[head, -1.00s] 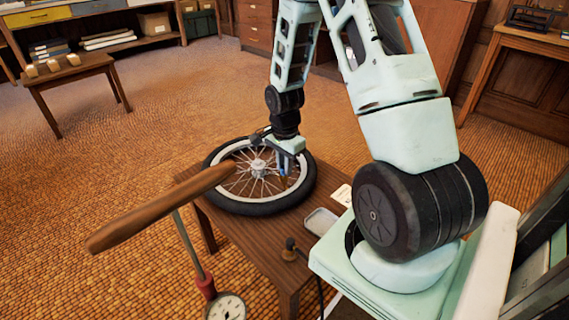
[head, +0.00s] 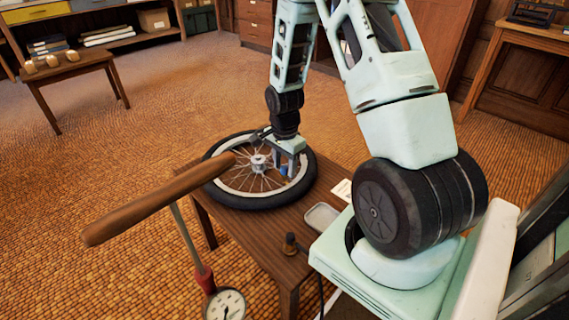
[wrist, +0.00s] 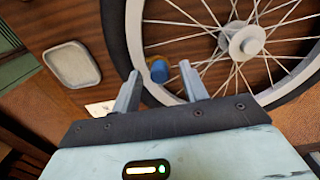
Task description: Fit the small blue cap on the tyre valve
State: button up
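The wheel lies flat on the small wooden table, with its black tyre (head: 250,200) around a pale rim and spokes. The small blue cap (wrist: 159,71) is at the inner edge of the rim, with a bit of brass-coloured valve (wrist: 151,60) showing beside it. It looks to be on the valve, but how fully it is seated I cannot tell. The cap also shows small in the head view (head: 283,171). My gripper (wrist: 158,70) is open, its two fingers on either side of the cap, with gaps between them and it.
An empty grey tray (head: 321,217) and a white card (head: 342,189) lie on the table (head: 262,236) near my base. A pump with a long wooden handle (head: 160,200) and a dial gauge (head: 226,305) stands in front. A dark hose fitting (head: 291,243) is at the table's near edge.

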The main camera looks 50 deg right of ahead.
notch_tip(320, 180, up, 17)
jog(key=p, duration=0.5)
jog(key=shift+r, duration=0.2)
